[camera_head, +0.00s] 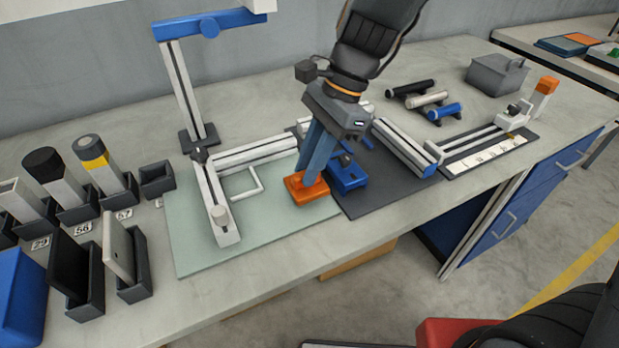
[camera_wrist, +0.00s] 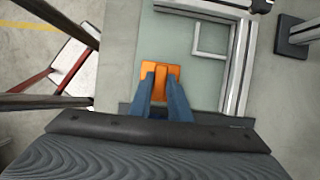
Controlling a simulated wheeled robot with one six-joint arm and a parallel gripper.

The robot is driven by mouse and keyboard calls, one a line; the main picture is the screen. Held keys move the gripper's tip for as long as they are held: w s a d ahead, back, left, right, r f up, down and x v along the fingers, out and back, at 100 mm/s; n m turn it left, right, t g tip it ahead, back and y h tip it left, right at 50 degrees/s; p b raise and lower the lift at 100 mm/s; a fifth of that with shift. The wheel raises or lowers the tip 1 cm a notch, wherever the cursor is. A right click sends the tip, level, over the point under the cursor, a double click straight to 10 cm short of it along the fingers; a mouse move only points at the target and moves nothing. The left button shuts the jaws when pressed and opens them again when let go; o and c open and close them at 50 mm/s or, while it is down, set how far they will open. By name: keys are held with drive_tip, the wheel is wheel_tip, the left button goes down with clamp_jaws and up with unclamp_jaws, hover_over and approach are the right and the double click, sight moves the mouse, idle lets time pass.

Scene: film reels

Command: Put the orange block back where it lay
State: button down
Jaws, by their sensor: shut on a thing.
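The orange block (camera_head: 306,191) is at the right part of the pale green mat (camera_head: 190,245), by the mat's edge with the dark mat. It has a flat base with a raised grip on top. In the wrist view the orange block (camera_wrist: 168,69) shows between my two fingertips. My gripper (camera_head: 312,178) points down with its blue-grey fingers shut on the block's raised part. The wrist view also shows my gripper (camera_wrist: 161,82). I cannot tell whether the block touches the mat or is just above it.
A blue block (camera_head: 348,178) stands close to the right, on the dark mat (camera_head: 385,195). Metal rails (camera_head: 222,205) and a white bent rod (camera_head: 247,184) lie to the left. A post with a blue top arm (camera_head: 188,85) rises behind. Front left of the green mat is clear.

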drive_tip(key=shift+f, duration=1.85)
drive_tip(key=shift+f, duration=0.15)
drive_tip(key=c, duration=1.6)
unclamp_jaws()
drive_tip(key=shift+c, duration=0.2)
drive_tip(key=v, duration=1.2)
drive_tip(key=s+d+f+n+t+h, duration=0.1)
drive_tip(key=d+f+n, duration=0.4)
drive_tip(key=d, duration=0.5)
drive_tip(key=s+d+f+n+t+h, duration=0.1)
drive_tip(key=s+d+f+n, duration=0.3)
drive_tip(key=d, duration=0.5)
drive_tip(key=shift+s+d+f+n+t+h+b, duration=0.2)
drive_tip(key=shift+d+f+n+t+h+b, duration=0.2)
drive_tip(key=shift+f+n+h, duration=0.75)
